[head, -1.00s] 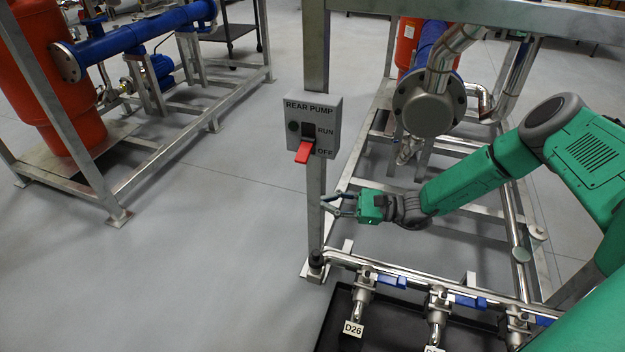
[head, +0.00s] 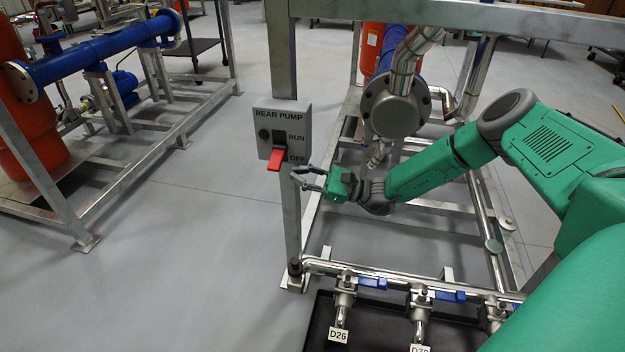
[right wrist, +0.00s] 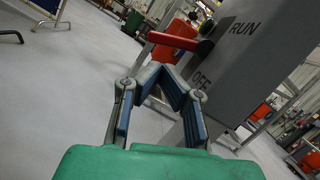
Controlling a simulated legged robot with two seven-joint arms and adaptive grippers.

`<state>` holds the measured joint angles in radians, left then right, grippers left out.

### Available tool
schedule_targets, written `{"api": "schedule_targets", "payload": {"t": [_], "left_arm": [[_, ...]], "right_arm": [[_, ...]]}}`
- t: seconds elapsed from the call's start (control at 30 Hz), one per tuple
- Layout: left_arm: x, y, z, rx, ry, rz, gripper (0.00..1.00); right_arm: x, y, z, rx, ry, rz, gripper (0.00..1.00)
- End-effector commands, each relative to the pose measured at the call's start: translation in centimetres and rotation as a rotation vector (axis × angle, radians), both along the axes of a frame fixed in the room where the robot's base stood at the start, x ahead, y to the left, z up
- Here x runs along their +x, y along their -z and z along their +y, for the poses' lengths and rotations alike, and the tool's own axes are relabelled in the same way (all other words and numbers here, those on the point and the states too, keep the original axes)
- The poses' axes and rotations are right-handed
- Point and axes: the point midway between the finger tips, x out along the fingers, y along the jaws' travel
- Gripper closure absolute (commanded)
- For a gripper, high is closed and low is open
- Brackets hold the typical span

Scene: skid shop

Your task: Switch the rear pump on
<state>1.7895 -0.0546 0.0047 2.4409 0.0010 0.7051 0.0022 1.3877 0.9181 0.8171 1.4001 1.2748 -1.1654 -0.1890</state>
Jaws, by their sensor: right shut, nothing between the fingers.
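The grey REAR PUMP switch box (head: 284,120) is mounted on a steel post. Its red lever (head: 276,160) points down at the OFF end, with RUN marked above. A dark green round lamp (head: 264,134) sits on the box's left side and looks unlit. My right gripper (head: 299,178) is shut and empty, just below and right of the lever, apart from it. In the right wrist view the red lever (right wrist: 172,41) stands out from the box face (right wrist: 250,65), beyond the fingertips (right wrist: 160,70). My left gripper is not in view.
The steel post (head: 291,220) runs down beside my gripper. A flanged pipe (head: 395,108) and skid frame stand behind my right arm. Valves with blue handles (head: 372,283) line the lower rail. Open floor (head: 180,260) lies to the left.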

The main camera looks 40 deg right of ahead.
Motion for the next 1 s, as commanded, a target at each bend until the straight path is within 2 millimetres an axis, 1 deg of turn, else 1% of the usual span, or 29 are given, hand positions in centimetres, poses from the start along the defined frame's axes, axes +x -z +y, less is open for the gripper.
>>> {"api": "schedule_targets", "payload": {"t": [0.1, 0.3, 0.77, 1.0], "left_arm": [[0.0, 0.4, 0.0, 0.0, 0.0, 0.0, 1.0], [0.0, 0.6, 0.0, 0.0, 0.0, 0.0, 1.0], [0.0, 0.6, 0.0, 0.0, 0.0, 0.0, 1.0], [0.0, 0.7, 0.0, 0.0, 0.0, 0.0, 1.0]], "right_arm": [[1.3, -0.2, 1.3, 0.0, -0.001, -0.001, 1.0], [2.5, -0.7, 2.5, 0.0, 0.0, 0.0, 1.0], [2.6, -0.9, 2.8, 0.002, 0.001, 0.003, 1.0], [2.5, -1.0, 2.9, 0.039, 0.001, 0.034, 1.0]]}}
